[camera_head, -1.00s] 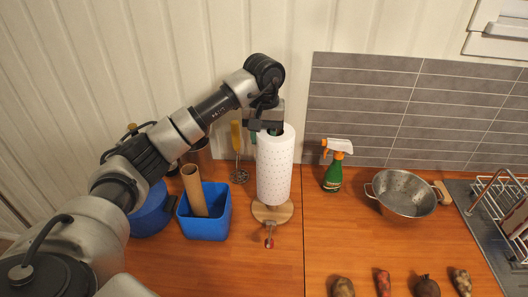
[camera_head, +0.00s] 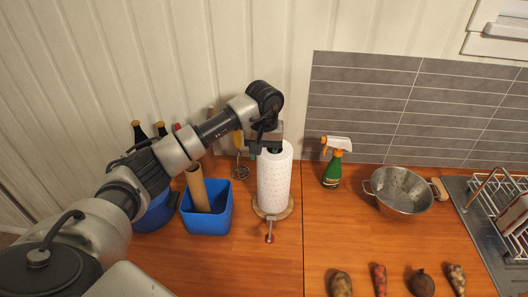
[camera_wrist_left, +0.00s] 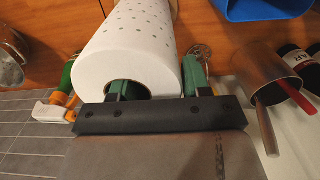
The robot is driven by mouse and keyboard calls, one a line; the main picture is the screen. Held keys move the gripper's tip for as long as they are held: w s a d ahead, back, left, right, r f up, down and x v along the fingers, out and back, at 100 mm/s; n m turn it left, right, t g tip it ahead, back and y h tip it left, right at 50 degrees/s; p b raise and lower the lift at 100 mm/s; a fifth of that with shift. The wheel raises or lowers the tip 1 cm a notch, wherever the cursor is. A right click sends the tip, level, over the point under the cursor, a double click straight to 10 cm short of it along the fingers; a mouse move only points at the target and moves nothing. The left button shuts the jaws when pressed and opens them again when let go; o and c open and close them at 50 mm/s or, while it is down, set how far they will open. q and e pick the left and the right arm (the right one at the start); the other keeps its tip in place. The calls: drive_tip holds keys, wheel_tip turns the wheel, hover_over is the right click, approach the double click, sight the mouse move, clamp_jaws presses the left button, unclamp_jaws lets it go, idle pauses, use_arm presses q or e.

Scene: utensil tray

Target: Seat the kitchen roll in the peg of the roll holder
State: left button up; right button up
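The white dotted kitchen roll (camera_head: 274,180) stands upright over the round wooden base of the roll holder (camera_head: 287,212). Its lower end overlaps the base; I cannot tell whether they touch. The peg is hidden. My left gripper (camera_head: 266,151) is at the top rim of the roll. My right gripper is not in view.
A blue bin (camera_head: 208,220) with a cardboard tube (camera_head: 197,188) stands left of the holder. A spray bottle (camera_head: 333,170) and a colander (camera_head: 402,190) stand to the right. Several vegetables lie at the front right.

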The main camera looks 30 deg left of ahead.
use_arm(q)
drive_tip(key=shift+o, duration=0.9)
drive_tip(key=shift+r, duration=0.5)
wheel_tip(320, 180, up, 10)
drive_tip(key=b, duration=0.3)
drive_tip(key=shift+f, duration=0.15)
drive_tip(key=shift+r, duration=0.85)
drive_tip(key=shift+s+f, duration=0.1)
